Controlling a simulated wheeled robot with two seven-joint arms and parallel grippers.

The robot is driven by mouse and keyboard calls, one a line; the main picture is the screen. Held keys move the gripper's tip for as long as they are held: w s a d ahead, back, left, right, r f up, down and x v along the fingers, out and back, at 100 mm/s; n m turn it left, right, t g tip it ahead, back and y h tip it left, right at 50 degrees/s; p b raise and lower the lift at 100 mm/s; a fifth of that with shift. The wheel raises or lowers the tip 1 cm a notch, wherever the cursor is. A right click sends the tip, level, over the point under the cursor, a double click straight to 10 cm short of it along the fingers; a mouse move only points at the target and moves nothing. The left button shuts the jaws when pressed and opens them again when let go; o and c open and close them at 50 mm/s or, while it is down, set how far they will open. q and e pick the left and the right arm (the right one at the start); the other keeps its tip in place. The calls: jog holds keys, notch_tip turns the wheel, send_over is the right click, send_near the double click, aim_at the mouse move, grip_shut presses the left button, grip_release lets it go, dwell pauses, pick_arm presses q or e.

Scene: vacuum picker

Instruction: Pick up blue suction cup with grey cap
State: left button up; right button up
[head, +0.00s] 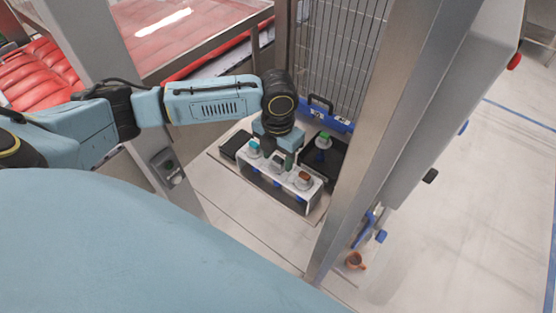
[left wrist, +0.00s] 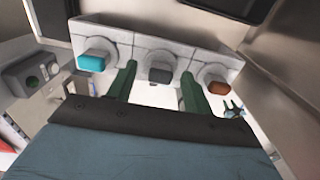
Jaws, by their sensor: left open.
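A white holder (head: 262,174) carries three capped suction cups in a row. The grey cap (head: 277,159) is in the middle, and it also shows in the left wrist view (left wrist: 160,74). Blue parts show below the holder's top in the head view. My left gripper (head: 279,154) is open over the middle of the holder. In the left wrist view its two green fingers (left wrist: 158,88) lie one on each side of the grey cap, with a gap to it. I cannot tell how far down the fingertips reach. My right gripper is not in view.
A teal cap (head: 254,146) and a brown cap (head: 305,178) flank the grey one. A green-capped cup (head: 324,138) stands behind, by a black tray (head: 326,163). A metal post (head: 370,140) rises close on the right; a wire mesh (head: 338,60) stands behind.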

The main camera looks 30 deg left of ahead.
pick_arm(q)
jog(key=shift+c, duration=0.3)
jog(key=c, duration=0.8)
notch_tip(320, 180, up, 10)
jog(key=shift+r, duration=0.1)
jog(key=shift+c, duration=0.2)
